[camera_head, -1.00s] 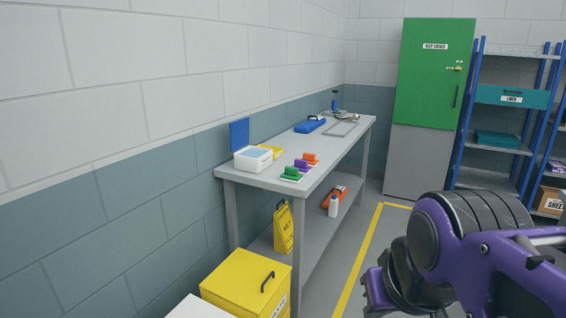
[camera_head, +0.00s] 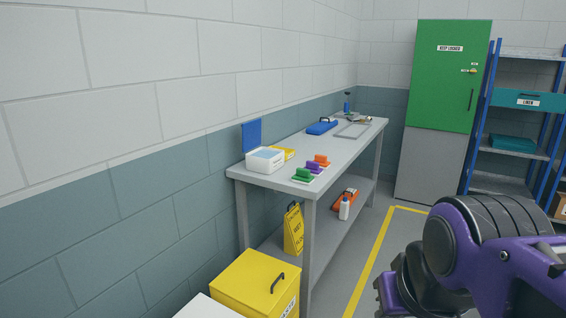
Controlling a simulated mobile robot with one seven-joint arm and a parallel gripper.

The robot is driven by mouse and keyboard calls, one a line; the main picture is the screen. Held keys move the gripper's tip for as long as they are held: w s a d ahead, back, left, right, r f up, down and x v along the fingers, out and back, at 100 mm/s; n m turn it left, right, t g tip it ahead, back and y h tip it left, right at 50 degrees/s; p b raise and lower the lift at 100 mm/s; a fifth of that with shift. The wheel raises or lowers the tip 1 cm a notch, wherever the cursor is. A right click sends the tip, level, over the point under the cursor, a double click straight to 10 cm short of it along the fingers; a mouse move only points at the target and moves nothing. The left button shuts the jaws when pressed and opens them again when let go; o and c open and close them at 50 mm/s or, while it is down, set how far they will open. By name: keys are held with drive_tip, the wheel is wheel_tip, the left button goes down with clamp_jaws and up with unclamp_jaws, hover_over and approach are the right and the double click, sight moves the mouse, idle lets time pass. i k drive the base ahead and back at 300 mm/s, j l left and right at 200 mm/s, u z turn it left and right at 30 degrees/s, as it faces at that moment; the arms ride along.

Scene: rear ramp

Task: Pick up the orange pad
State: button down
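The orange pad (camera_head: 321,160) sits on the grey table top, at the far end of a short row with a purple pad (camera_head: 313,168) and a green pad (camera_head: 303,175). Each has an upright grip on a flat base. My arm, purple and black, fills the lower right of the head view, well apart from the table. My gripper's fingers are not in view.
On the grey table (camera_head: 262,177) are a white box with a raised blue lid (camera_head: 265,159), a blue case (camera_head: 322,126) and a grey tray (camera_head: 352,131). A yellow bin (camera_head: 255,283) and yellow sign (camera_head: 293,229) stand near it. Floor is clear right of the table.

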sight(324, 164)
drive_tip(key=i+l+z, duration=0.1)
drive_tip(key=l, duration=0.2)
drive_tip(key=i+l+z, duration=0.1)
drive_tip(key=l, duration=0.25)
drive_tip(key=i+l+z, duration=0.15)
drive_tip(key=l, duration=0.15)
drive_tip(key=i+l, duration=0.3)
drive_tip(key=i+l+z, duration=0.1)
drive_tip(key=i+l, duration=0.2)
drive_tip(key=i, duration=0.15)
drive_tip(key=i+u, duration=0.1)
drive_tip(key=i, duration=0.45)
drive_tip(key=i+l+u, duration=0.1)
drive_tip(key=i, duration=0.5)
drive_tip(key=i+u, duration=0.3)
drive_tip(key=u, duration=0.15)
drive_tip(key=i+l+u, duration=0.15)
drive_tip(key=i+u, duration=0.15)
drive_tip(key=u, duration=0.2)
drive_tip(key=i+l+u, duration=0.2)
drive_tip(key=u, duration=0.25)
drive_tip(key=i+l+u, duration=0.25)
drive_tip(key=u, duration=0.25)
drive_tip(key=l, duration=0.6)
drive_tip(key=k+z, duration=0.05)
